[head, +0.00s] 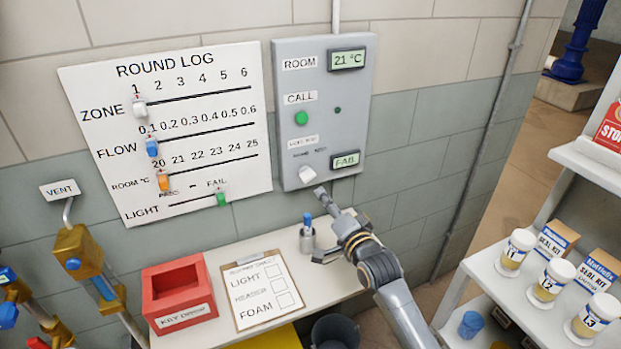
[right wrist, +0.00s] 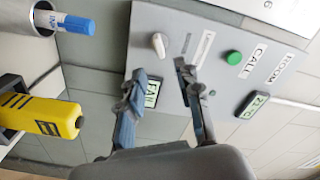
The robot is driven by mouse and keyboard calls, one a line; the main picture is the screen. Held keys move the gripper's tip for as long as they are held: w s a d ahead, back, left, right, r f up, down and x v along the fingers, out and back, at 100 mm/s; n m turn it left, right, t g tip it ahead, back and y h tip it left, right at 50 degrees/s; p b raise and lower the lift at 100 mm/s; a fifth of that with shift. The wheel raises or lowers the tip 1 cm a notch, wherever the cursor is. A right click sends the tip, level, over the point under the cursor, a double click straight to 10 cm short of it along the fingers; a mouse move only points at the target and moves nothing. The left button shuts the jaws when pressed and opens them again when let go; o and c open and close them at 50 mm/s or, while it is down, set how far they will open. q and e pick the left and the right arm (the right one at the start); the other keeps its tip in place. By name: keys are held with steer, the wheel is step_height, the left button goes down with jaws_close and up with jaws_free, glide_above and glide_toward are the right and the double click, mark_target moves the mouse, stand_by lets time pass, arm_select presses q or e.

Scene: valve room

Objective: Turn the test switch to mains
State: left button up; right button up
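The grey wall panel (head: 345,120) carries a white switch knob (head: 307,174) at its lower left, under small labels too blurred to read surely. The knob also shows in the right wrist view (right wrist: 158,45), ahead of my fingers. I cannot tell for sure which label it points to. A small display (head: 345,160) beside it seems to read FAIL. My right gripper (head: 327,194) is just below and right of the knob in the head view. In the right wrist view its two fingers (right wrist: 160,85) are apart, with nothing between them. My left gripper is not in view.
The ROUND LOG board (head: 180,110) hangs left. Below are a shelf with a marker cup (head: 307,242), clipboard (head: 262,292) and red key box (head: 178,292). Jars (head: 548,280) stand right.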

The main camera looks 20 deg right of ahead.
mark_target(310, 180)
steer(key=w+p, duration=0.1)
steer(key=w, duration=0.9)
steer(key=shift+w+f, duration=0.1)
steer(key=shift+w, duration=0.05)
jaws_close()
